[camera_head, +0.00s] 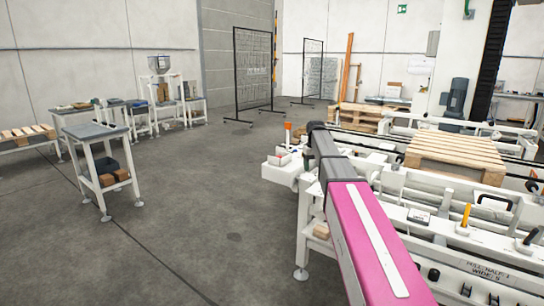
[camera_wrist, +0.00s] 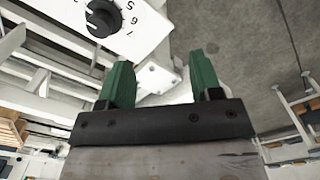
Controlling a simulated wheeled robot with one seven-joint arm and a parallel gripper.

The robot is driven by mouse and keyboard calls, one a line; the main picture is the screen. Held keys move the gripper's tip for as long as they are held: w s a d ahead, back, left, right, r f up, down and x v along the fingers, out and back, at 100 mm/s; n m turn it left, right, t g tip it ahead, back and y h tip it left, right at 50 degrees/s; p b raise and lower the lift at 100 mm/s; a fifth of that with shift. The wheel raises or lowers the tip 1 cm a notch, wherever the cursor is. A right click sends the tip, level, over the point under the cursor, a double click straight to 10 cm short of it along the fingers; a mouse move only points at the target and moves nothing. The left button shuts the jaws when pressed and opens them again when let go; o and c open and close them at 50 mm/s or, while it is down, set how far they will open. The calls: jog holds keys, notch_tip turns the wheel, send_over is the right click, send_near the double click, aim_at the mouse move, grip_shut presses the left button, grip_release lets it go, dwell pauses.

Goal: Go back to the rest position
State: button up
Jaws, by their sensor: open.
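My gripper (camera_wrist: 159,60) shows in the wrist view with its two green fingers apart and nothing between them. A white panel with a dark knob and printed numbers (camera_wrist: 112,22) is beyond the left finger. I cannot tell the exact gap between finger and panel. In the head view my pink and grey arm reaches from the lower right toward the middle, over the white machine frame (camera_head: 395,180). I cannot make out the gripper's fingers in the head view.
A wooden pallet (camera_head: 455,155) lies on the machine at the right. A small grey-topped table (camera_head: 97,132) stands at the left, with several more stands behind it. Dark mesh screens (camera_head: 253,70) stand at the back. The grey floor (camera_head: 215,200) in the middle is clear.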

jog(key=s+f+m, duration=0.1)
jog(key=s+f, duration=1.2)
jog(key=s, duration=0.4)
jog(key=s+f+m, duration=0.1)
jog(key=s+f, duration=1.3)
jog(key=s, duration=0.3)
jog(key=shift+f+m, duration=0.3)
jog(key=shift+m, duration=0.1)
